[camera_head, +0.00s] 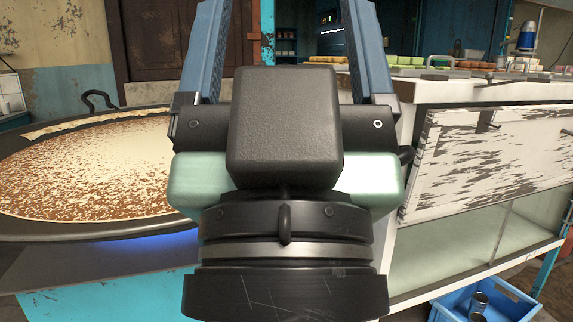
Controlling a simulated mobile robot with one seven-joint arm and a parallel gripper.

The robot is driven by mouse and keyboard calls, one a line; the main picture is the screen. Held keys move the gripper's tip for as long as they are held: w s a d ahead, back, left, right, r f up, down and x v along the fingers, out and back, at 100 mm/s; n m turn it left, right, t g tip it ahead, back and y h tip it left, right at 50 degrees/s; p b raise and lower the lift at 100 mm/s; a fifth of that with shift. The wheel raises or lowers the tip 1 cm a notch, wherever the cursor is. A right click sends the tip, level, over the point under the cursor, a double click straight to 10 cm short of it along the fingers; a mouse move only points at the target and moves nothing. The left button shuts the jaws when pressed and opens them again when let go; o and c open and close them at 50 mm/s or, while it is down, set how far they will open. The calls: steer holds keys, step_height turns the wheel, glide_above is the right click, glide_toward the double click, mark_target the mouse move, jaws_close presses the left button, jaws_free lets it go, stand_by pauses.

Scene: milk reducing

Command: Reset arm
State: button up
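My gripper (284,12) fills the middle of the head camera view. Its two blue fingers point up and away from the camera. They stand wide apart, and only background shows between them, so it is open and empty. The fingertips are cut off or nearly so at the top edge. My wrist and gripper body hide the middle of the scene. A wide dark pan (45,229) is at the left, partly behind my gripper. It holds a pale, milky layer (90,165) with brown patches.
At the right stands a counter with a worn white panel (490,160) and a glass-like lower front. Rows of coloured pieces (405,68) lie on top. A blue crate (515,312) with metal cups (479,301) is at the lower right. A brown door (155,50) is behind.

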step_height(320, 180, up, 35)
steer(key=p, duration=3.2)
steer(key=shift+p, duration=0.4)
steer(key=shift+f, duration=0.1)
